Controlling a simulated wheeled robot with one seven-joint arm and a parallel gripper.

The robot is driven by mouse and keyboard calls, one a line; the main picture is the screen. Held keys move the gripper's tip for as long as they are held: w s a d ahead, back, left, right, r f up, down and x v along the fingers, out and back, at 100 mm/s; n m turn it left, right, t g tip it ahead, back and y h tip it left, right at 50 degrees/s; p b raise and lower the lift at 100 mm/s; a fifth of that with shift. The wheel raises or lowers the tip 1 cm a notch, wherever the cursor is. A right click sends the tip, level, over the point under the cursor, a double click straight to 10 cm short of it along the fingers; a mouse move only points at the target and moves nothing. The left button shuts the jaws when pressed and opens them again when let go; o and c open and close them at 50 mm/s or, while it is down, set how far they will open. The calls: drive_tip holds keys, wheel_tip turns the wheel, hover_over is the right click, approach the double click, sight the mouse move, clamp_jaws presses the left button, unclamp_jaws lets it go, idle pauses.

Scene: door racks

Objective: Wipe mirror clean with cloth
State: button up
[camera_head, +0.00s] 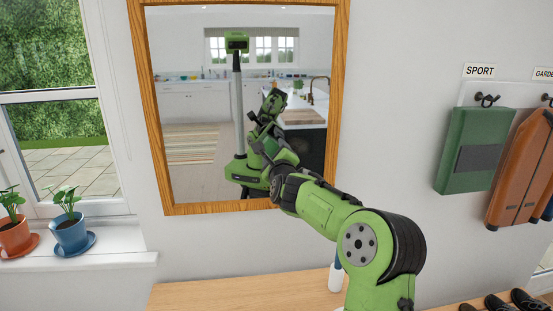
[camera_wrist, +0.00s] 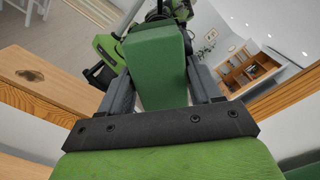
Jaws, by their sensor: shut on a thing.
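The mirror (camera_head: 190,110) hangs on the wall in a wooden frame, reflecting a kitchen and my own body. No marks on its glass can be made out. My arm reaches to its lower right edge and hides my gripper in the head view. In the wrist view my gripper (camera_wrist: 160,84) is shut on a thick, block-shaped green cloth (camera_wrist: 158,68), its two grey fingers on either side. The mirror glass (camera_wrist: 215,28) lies behind it with a tilted reflection. Whether the cloth touches the glass cannot be told.
A wooden surface (camera_head: 215,296) lies below the mirror, with a white bottle (camera_head: 335,279) partly behind my arm. Two potted plants (camera_head: 70,229) stand on the left windowsill. A green bag (camera_head: 477,150) and a brown bag (camera_head: 520,170) hang at right.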

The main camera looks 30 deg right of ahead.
drive_tip(key=shift+s+d+f+b, duration=0.1)
drive_tip(key=shift+s+d+b, duration=0.2)
drive_tip(key=shift+s+d, duration=0.95)
drive_tip(key=shift+s+d+r+b, duration=0.1)
drive_tip(key=shift+s+d+b, duration=0.25)
drive_tip(key=shift+d, duration=1.65)
drive_tip(key=shift+s+d+f+b, duration=0.1)
drive_tip(key=shift+s+d+b, duration=0.15)
drive_tip(key=shift+s+d, duration=1)
drive_tip(key=shift+w+d, duration=0.3)
drive_tip(key=shift+w, duration=0.2)
drive_tip(key=shift+s, duration=0.1)
drive_tip(key=b, duration=0.5)
approach(309, 148)
drive_tip(key=shift+w+d, duration=0.1)
drive_tip(key=shift+w, duration=0.1)
